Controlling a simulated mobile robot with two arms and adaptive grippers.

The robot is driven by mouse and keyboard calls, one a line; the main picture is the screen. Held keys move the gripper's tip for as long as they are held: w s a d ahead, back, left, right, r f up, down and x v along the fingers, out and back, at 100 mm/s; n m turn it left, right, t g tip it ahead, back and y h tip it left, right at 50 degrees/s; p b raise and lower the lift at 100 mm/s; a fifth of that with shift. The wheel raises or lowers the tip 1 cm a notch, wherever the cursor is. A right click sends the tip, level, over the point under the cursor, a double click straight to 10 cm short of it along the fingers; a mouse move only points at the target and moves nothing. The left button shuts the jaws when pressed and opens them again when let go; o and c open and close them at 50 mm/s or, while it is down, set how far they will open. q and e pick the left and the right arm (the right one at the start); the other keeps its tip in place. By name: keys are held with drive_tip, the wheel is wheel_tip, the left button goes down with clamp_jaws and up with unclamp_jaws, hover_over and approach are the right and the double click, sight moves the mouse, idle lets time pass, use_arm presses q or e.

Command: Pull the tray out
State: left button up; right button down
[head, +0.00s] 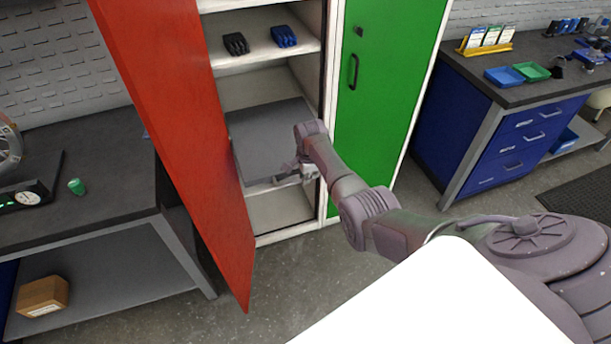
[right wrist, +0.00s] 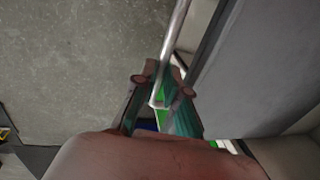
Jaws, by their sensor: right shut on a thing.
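The tray (head: 265,135) is a flat dark grey slab inside the open cabinet, below the shelf with gloves. Its front edge is near the cabinet's front; how far it sticks out is hard to tell. In the right wrist view its grey surface (right wrist: 262,65) fills the right side. My right gripper (head: 290,176) is at the tray's front edge. In the right wrist view its fingers (right wrist: 162,88) are shut around a thin metal bar handle (right wrist: 178,35) that runs along the tray's front. My left gripper is not in view.
The red door (head: 170,110) stands open at the left, close to the tray's side. The green door (head: 385,90) is shut on the right. A dark workbench (head: 90,170) is at the left and a blue drawer bench (head: 500,140) at the right. Grey floor lies in front.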

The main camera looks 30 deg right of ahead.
drive_tip(key=c, duration=1.2)
unclamp_jaws()
wheel_tip(320, 180, up, 12)
drive_tip(key=s, duration=0.2)
drive_tip(key=shift+a+f, duration=0.15)
drive_tip(key=shift+a, duration=0.15)
drive_tip(key=shift+s, duration=0.1)
